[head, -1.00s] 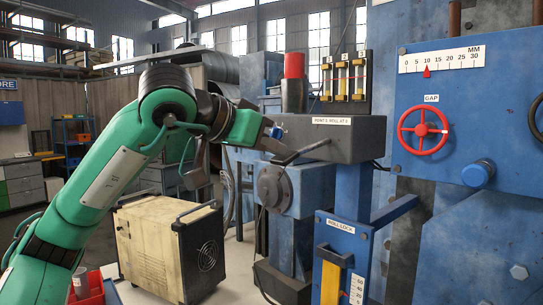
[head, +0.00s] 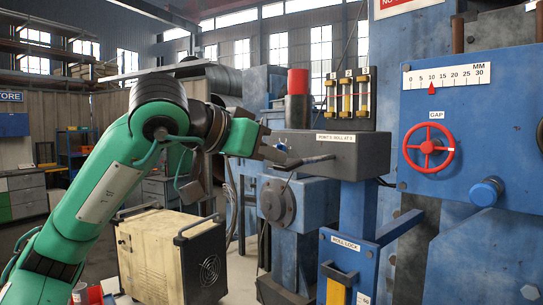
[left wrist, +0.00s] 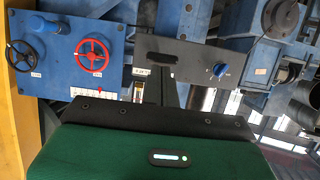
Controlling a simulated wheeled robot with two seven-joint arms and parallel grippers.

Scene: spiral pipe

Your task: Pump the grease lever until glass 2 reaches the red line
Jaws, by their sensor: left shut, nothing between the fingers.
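The grease lever (head: 308,161) is a thin dark rod at the front of a dark grey box (head: 345,152) labelled "POINT 2: ROLL AT 0"; it stands nearly level. Three upright glasses with amber contents hang on a black panel above the box; glass 2 (head: 346,97) is the middle one. Its exact level and red line are too small to read. My left gripper (head: 279,151) is shut and empty, just left of the box, close above the lever's free end; contact cannot be told. My right gripper is not in view.
A blue panel with a red GAP handwheel (head: 428,147) and a millimetre scale (head: 446,77) stands at right. A blue ROLL LOCK post (head: 345,245) stands below the box. A cream cabinet (head: 150,250) stands under my left arm.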

